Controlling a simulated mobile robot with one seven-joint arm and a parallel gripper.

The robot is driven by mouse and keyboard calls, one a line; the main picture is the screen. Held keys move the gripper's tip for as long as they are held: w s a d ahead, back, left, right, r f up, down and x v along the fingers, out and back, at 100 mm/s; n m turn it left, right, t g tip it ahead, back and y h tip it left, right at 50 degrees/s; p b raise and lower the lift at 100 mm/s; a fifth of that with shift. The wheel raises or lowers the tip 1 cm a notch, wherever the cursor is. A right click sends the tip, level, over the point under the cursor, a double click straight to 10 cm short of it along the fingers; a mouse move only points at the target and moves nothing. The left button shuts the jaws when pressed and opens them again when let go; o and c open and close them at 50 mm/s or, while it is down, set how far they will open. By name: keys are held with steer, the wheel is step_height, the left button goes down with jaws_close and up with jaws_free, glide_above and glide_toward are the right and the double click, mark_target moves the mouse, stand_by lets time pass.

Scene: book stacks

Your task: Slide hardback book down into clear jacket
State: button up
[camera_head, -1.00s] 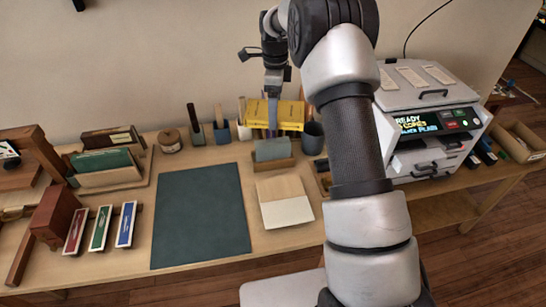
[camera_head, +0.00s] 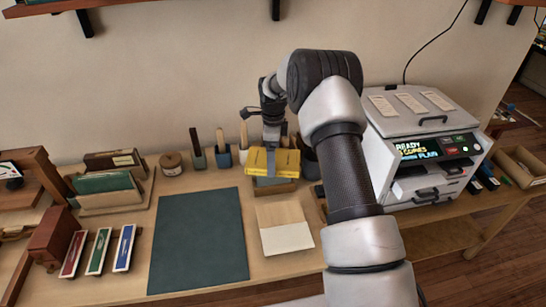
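A yellow hardback book (camera_head: 288,161) is in my gripper (camera_head: 272,146), which grips it near the middle of its upper edge. The fingertips are partly hidden by the book and the wrist. The book is over a small wooden stand (camera_head: 287,188) at the back of the table. A grey-blue translucent piece, apparently the clear jacket (camera_head: 268,181), shows just under the book in that stand. The book covers most of it. I cannot tell whether the book's lower edge is inside the jacket or in front of it.
A dark green mat (camera_head: 198,240) and a cream and tan board (camera_head: 284,228) lie in front. Pots with tools (camera_head: 222,156) stand behind left and a dark cup (camera_head: 309,165) behind right. A grey copier (camera_head: 425,150) stands right of my arm. A book rack (camera_head: 108,200) is at left.

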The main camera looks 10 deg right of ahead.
steer(key=shift+r, duration=0.1)
steer(key=shift+f+b, duration=0.5)
steer(key=shift+f, duration=0.1)
steer(key=o, duration=1.4)
steer(key=shift+o, duration=0.2)
